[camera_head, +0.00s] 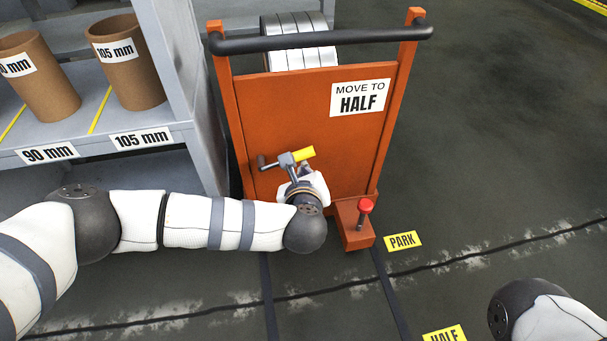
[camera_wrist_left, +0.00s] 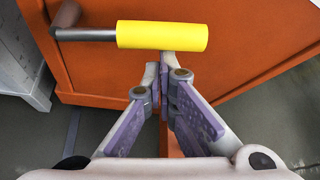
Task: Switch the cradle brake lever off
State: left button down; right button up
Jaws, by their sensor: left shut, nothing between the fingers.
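A lever with a yellow grip (camera_head: 304,154) is on the face of the orange cradle cart (camera_head: 290,110). Its grey hub shows at the grip's left in the head view. In the left wrist view the yellow grip (camera_wrist_left: 162,36) lies level across the top, on a grey rod with a dark end at left. My left gripper (camera_wrist_left: 165,80) is shut and empty, its fingertips just below the grip; I cannot tell if they touch it. In the head view the left gripper (camera_head: 304,174) is partly hidden by its own wrist. My right gripper is out of view.
A red-topped post (camera_head: 366,206) stands on a small orange box at the cart's lower right. A black push bar (camera_head: 320,36) crosses the cart's top. A grey shelf (camera_head: 110,125) with cardboard tubes stands close at left. Floor right of the cart is clear.

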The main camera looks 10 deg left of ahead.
aim_at(301, 157)
pick_arm(q)
jog(key=r, duration=0.1)
jog(key=r+p, duration=0.1)
jog(key=a+r+n+h+p, duration=0.1)
jog(key=shift+s+r, duration=0.1)
jog(key=shift+r, duration=0.3)
jog(key=s+a+r+p, duration=0.1)
jog(key=a+r+p, duration=0.2)
jog(key=a+r, duration=0.1)
jog(key=shift+s+a+p, duration=0.35)
jog(key=shift+a, duration=0.15)
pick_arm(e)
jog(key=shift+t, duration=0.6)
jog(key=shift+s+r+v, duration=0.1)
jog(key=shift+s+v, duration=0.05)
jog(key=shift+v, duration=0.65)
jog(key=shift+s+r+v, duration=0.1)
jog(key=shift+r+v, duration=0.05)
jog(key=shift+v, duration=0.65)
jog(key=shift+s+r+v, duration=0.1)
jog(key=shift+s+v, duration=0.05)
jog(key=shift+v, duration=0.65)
pick_arm(q)
jog(key=shift+a, duration=0.15)
